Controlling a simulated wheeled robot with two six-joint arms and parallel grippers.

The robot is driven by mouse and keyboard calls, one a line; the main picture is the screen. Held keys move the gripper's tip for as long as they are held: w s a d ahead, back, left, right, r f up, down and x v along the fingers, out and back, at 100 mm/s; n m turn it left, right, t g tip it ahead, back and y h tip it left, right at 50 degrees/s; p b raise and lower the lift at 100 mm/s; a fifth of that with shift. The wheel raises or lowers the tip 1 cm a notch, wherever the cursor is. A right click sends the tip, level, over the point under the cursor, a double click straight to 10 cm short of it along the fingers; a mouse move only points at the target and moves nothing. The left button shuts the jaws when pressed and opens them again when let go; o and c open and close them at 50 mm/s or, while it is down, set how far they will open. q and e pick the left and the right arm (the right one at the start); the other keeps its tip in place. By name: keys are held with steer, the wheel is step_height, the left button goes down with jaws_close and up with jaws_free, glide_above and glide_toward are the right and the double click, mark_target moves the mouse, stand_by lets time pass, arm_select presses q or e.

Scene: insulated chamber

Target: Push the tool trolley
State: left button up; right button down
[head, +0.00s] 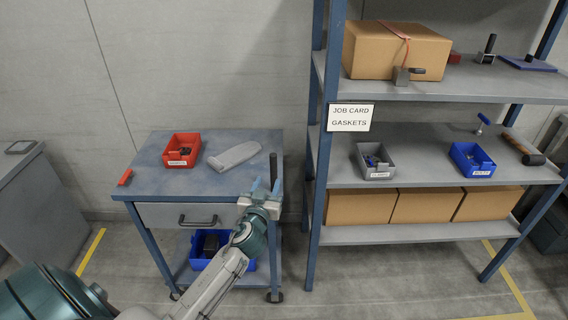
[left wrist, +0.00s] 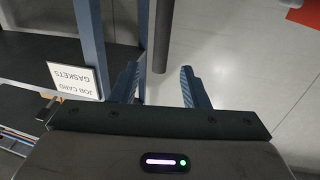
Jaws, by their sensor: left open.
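The tool trolley (head: 220,176) stands against the wall left of the shelving in the head view, with a blue-grey top, a drawer and a lower shelf. A dark upright post (head: 273,167) rises at its right edge. My left gripper (head: 265,185) is at the trolley's right front corner, close to this post. In the left wrist view my left gripper (left wrist: 160,80) is open, and the dark post (left wrist: 162,35) shows in the gap between its fingers. I cannot tell whether they touch it. My right gripper is not in view.
On the trolley top are a red bin (head: 182,149) and a grey flat piece (head: 234,155). A blue bin (head: 205,262) sits on its lower shelf. A shelving rack (head: 420,181) stands close on the right. A grey cabinet (head: 40,205) stands left, with floor between.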

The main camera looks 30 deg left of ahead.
mark_target(273, 167)
arm_select(q)
steer(key=p+x, duration=0.2)
steer(key=x, duration=0.7)
steer(key=shift+s, duration=0.1)
steer(key=shift+w+a+f, duration=0.15)
steer(key=shift+w+a, duration=0.15)
steer(key=shift+w, duration=0.15)
jaws_close()
